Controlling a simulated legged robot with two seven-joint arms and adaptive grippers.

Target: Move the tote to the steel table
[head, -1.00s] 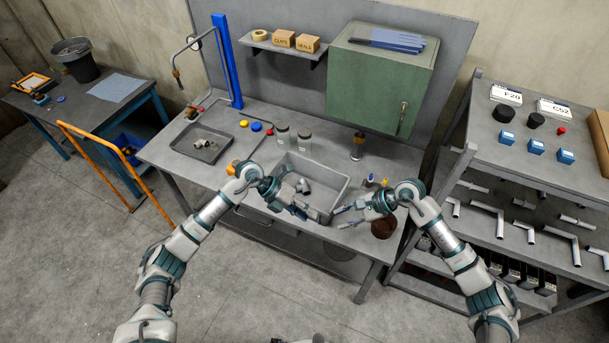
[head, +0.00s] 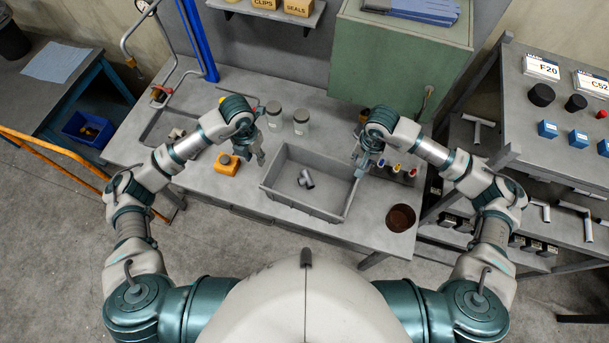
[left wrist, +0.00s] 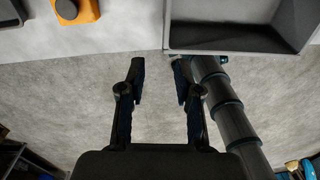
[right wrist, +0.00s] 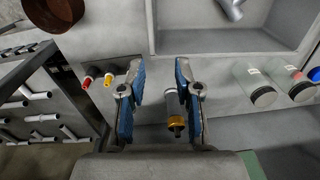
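The tote (head: 299,207) is an open grey bin on the grey workbench (head: 217,187), with a grey pipe fitting (head: 306,179) inside. Its edge also shows in the left wrist view (left wrist: 240,49) and the right wrist view (right wrist: 225,41). My left gripper (head: 258,156) is open and empty, just left of the tote's far left corner. My right gripper (head: 359,165) is open and empty, by the tote's right end. I cannot tell whether either touches the tote. I cannot tell which table is the steel table.
An orange box (head: 227,166) stands left of the tote, two jars (head: 274,114) behind it. A brown bowl (head: 400,218) and small colored-tip items (head: 397,168) lie right. A dark table (head: 100,71) and orange rail (head: 62,153) are at left, a shelf rack (head: 520,120) at right.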

